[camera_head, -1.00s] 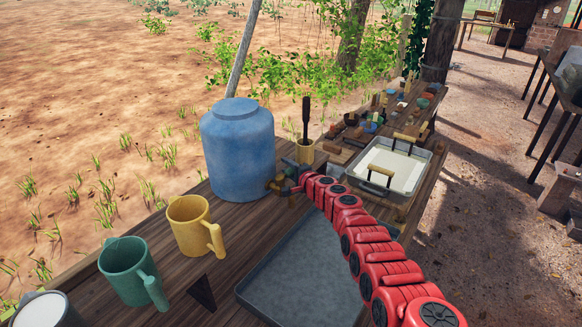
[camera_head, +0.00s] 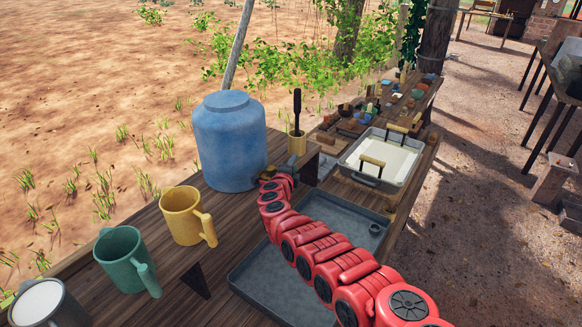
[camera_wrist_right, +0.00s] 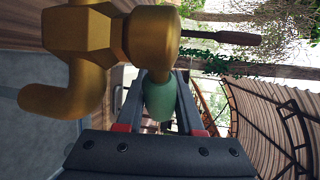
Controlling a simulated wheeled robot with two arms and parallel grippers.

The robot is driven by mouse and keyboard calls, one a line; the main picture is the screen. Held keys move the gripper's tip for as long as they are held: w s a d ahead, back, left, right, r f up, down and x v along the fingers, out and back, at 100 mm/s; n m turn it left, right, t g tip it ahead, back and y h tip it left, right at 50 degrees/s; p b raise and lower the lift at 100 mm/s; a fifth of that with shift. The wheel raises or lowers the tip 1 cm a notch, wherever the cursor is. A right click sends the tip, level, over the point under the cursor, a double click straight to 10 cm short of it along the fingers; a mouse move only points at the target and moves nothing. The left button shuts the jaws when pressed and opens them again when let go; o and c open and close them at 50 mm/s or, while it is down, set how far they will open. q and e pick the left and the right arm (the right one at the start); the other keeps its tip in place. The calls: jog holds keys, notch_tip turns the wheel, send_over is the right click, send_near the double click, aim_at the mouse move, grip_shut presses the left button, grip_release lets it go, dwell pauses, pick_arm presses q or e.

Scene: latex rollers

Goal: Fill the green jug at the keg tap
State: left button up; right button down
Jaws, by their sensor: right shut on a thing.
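The green jug (camera_head: 120,262) stands upright on the left part of the wooden table, its handle toward the lower right. The blue keg (camera_head: 228,145) stands on the raised plank farther back. Its brass tap is mostly hidden by my red right arm in the head view. The right wrist view shows the brass tap (camera_wrist_right: 95,40) large and close, with its spout to the left. My right gripper (camera_wrist_right: 160,88) is shut on a green rounded piece (camera_wrist_right: 160,97), which looks like the tap's handle. My left gripper is not in view.
A yellow jug (camera_head: 182,217) stands between the green jug and the keg. A pale-filled mug (camera_head: 35,312) is at the lower left. A grey tray (camera_head: 265,275) lies below the plank, partly under my arm. A paint tray with rollers (camera_head: 352,172) lies farther right.

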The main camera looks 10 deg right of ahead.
jog(key=shift+s+m+g+h+b, duration=0.4)
jog(key=shift+s+m+g+h, duration=0.1)
jog(key=shift+m+h, duration=0.25)
jog(key=shift+d, duration=0.1)
jog(key=c, duration=0.5)
grip_release()
jog(key=shift+w, duration=0.1)
jog(key=shift+c, duration=0.2)
jog(key=shift+s+a+r+p, duration=0.15)
jog(key=shift+s+a+p, duration=0.15)
jog(key=shift+s+p, duration=0.25)
jog(key=p+v, duration=1.1)
jog(key=v, duration=0.5)
jog(key=shift+p, duration=0.35)
